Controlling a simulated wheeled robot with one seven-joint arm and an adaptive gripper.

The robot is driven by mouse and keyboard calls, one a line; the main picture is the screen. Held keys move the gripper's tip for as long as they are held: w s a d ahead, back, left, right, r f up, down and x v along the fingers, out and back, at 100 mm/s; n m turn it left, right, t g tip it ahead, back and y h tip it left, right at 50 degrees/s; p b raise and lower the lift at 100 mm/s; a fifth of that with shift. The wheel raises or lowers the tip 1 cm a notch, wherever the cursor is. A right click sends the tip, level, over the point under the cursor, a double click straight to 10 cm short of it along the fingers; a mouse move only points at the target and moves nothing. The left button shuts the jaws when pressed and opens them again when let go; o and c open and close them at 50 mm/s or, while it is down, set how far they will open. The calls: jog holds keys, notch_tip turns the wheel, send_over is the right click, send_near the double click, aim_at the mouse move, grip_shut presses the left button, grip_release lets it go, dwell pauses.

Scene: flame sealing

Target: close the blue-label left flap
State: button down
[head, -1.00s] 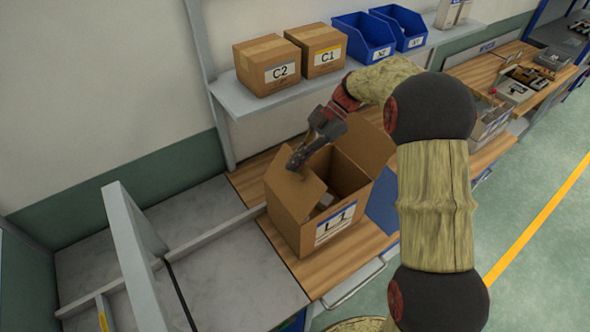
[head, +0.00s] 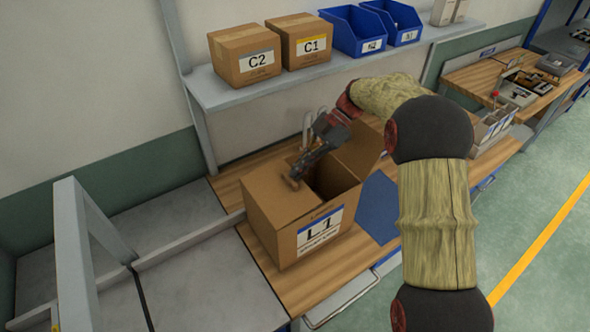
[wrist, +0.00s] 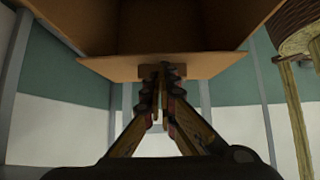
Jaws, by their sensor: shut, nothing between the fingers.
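The open cardboard box (head: 270,238) has a white and blue label (head: 319,230) reading L1 on its front and stands on the wooden bench. Its left flap (head: 270,198) lies nearly flat over the left part of the opening. The right flap (head: 362,150) stands up, and the right part of the opening is dark inside. My gripper (head: 294,182) is shut and empty, with its tips at the inner edge of the left flap. In the wrist view the shut fingertips (wrist: 160,72) appear against the edge of a cardboard flap (wrist: 205,66); exact contact is hard to judge.
Boxes C2 (head: 245,56) and C1 (head: 300,40) and blue bins (head: 353,32) sit on the shelf behind. A blue panel (head: 377,207) lies right of the box. A grey metal frame (head: 75,250) stands at the left.

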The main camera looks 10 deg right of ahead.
jog(key=shift+d+f+b, duration=0.15)
jog(key=shift+f+b, duration=0.15)
jog(key=shift+f, duration=0.3)
notch_tip(320, 180, up, 10)
dwell(0.7)
